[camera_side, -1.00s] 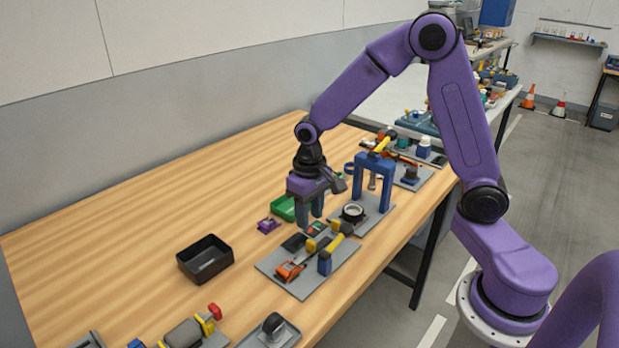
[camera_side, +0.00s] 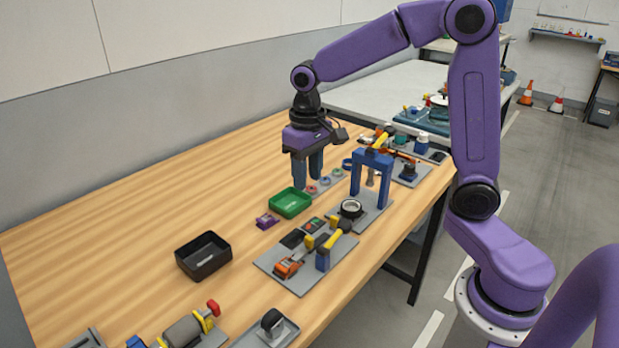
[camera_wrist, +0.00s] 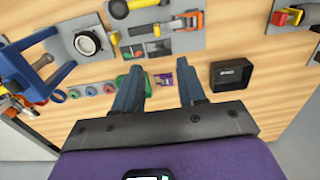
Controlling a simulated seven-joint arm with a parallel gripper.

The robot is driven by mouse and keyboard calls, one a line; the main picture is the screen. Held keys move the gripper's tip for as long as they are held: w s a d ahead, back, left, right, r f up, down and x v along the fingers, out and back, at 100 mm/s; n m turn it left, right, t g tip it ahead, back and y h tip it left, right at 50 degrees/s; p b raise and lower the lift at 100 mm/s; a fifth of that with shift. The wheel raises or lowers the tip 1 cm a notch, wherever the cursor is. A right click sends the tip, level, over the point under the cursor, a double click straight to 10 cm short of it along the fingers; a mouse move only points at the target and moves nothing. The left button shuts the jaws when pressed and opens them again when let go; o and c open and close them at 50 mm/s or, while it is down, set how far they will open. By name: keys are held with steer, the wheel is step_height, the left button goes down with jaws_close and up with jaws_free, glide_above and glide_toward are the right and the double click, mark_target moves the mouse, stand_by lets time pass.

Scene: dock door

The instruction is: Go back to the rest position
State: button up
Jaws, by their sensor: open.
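My gripper (camera_side: 307,172) hangs fingers-down above the wooden table (camera_side: 130,225), behind the green tray (camera_side: 290,202) in the side view. Its two blue-grey fingers are apart with nothing between them. The green tray is partly hidden behind the left finger there.
A blue arch frame (camera_side: 373,160) stands right of my gripper, with small coloured rings (camera_side: 324,181) beside it. A black bin (camera_side: 204,256) and a grey tool plate (camera_side: 305,268) are nearer the front. The table's left part is clear.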

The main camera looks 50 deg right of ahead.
steer(key=s+a+f+n, duration=0.1)
steer(key=s+n, duration=1.1)
steer(key=s, duration=1.3)
steer(key=shift+a+f+n, duration=0.25)
steer(key=shift+f+n, duration=0.05)
steer(key=shift+f, duration=0.15)
